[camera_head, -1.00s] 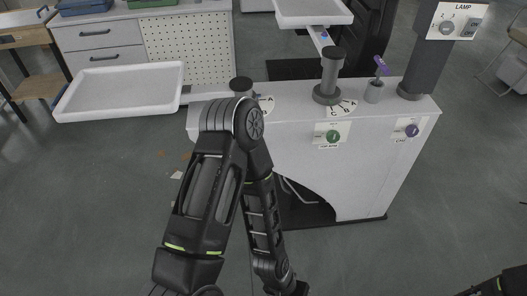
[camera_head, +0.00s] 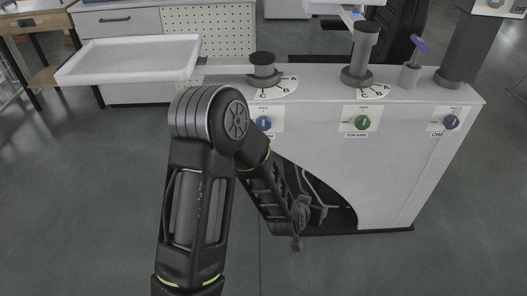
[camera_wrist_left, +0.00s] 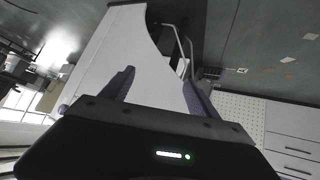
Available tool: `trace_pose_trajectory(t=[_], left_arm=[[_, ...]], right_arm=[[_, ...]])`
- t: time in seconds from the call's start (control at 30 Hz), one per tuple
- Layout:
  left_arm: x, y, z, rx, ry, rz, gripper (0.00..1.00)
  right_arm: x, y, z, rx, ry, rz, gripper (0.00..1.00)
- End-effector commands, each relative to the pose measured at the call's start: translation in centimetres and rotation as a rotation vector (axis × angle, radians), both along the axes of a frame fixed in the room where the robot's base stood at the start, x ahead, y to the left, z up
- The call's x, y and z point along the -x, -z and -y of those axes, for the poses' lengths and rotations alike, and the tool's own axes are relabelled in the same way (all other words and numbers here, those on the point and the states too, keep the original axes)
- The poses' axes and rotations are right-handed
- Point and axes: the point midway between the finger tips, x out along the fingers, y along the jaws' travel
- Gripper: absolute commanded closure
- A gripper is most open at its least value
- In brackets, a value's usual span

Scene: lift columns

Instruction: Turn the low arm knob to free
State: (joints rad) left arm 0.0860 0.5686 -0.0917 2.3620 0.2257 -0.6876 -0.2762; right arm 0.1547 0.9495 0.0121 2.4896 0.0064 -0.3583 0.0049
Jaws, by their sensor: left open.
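The low arm knob, blue on a white label plate (camera_head: 277,119), shows in the head view on the white cabinet's front. The knob (camera_head: 263,123) sits at the edge of my left elbow, which hides part of its plate. I cannot read its pointer setting. My left forearm (camera_head: 273,185) reaches down to the right, in front of the cabinet's lower cut-out and below the knob. My left gripper (camera_wrist_left: 158,76) is open in the wrist view, with nothing between its two fingers. The low arm knob is not clear in that view. My right gripper is out of view.
The cabinet top carries two dark columns (camera_head: 262,70) (camera_head: 360,55) with lettered dials. A green knob (camera_head: 362,122), labelled top arm, and a purple knob (camera_head: 450,122) lie farther right. A white tray (camera_head: 130,57) juts out at left. Floor in front is clear.

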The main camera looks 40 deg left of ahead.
Motion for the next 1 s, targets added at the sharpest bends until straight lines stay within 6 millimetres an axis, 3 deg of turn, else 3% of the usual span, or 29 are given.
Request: trace_pose_trajectory(t=[0.03,0.1,0.23,0.4,0.6,1.0], left_arm=[[-2.2,1.5,-2.4,-0.047,-0.042,0.092,0.30],[-4.6,-0.2,-5.9,-0.120,-0.107,0.211,0.30],[-6.6,-4.1,-12.0,-0.246,-0.235,0.404,0.30],[-6.2,-8.6,-17.8,-0.365,-0.383,0.569,0.30],[-5.1,-11.4,-20.6,-0.423,-0.465,0.641,0.30],[-5.1,-11.8,-20.8,-0.428,-0.470,0.644,0.30]], right_arm=[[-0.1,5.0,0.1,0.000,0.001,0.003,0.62],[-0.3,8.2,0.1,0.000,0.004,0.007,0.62],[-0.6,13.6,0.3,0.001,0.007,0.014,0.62],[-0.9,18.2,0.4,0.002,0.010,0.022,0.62],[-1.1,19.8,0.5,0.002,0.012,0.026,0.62],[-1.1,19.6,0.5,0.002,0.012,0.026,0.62]])
